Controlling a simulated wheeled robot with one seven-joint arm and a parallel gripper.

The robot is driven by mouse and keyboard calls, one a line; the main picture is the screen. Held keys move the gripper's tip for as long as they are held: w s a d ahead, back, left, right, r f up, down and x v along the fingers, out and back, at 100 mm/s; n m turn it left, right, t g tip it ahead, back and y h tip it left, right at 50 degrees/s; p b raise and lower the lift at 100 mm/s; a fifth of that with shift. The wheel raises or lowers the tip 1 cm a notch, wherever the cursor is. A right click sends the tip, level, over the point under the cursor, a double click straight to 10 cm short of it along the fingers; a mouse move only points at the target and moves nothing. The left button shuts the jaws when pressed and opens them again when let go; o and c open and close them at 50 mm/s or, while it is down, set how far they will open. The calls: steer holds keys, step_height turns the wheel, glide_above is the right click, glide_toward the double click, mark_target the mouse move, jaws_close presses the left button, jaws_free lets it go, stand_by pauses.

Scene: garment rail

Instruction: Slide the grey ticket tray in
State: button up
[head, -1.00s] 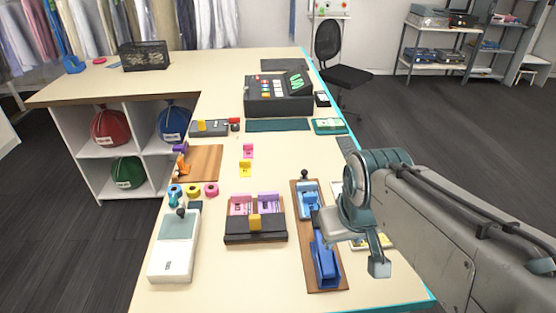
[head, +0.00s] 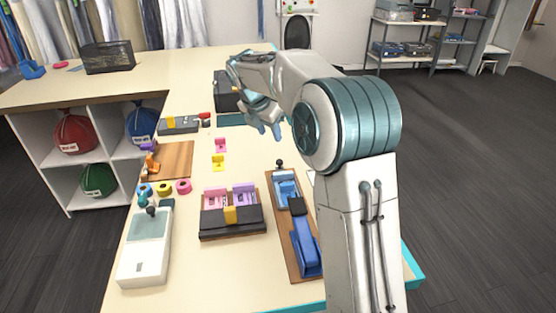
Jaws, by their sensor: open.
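The dark grey ticket tray (head: 246,224) sits on the cream counter (head: 185,262), left of the picture's middle. Pink tickets (head: 215,198) and purple tickets (head: 244,194) show in its back part, with a yellow block (head: 230,214) at its middle. I cannot tell how far the tray is pushed in. My gripper (head: 270,132) is open and empty, fingers pointing down, above the counter beyond the tray and in front of the dark till (head: 226,90). My arm partly hides the till and the counter's right side.
A wooden board with a blue device (head: 303,240) lies right of the tray. A white device (head: 146,255) stands to its left, with small tape rolls (head: 164,188) behind. A yellow piece (head: 219,161) and a pink piece (head: 220,145) lie beyond it. Open floor is to the right.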

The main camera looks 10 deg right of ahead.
mark_target(280, 161)
steer(key=shift+n, duration=0.3)
steer(key=x, duration=1.4)
steer(key=shift+w+f+p, duration=0.1)
steer(key=shift+w+p, duration=0.3)
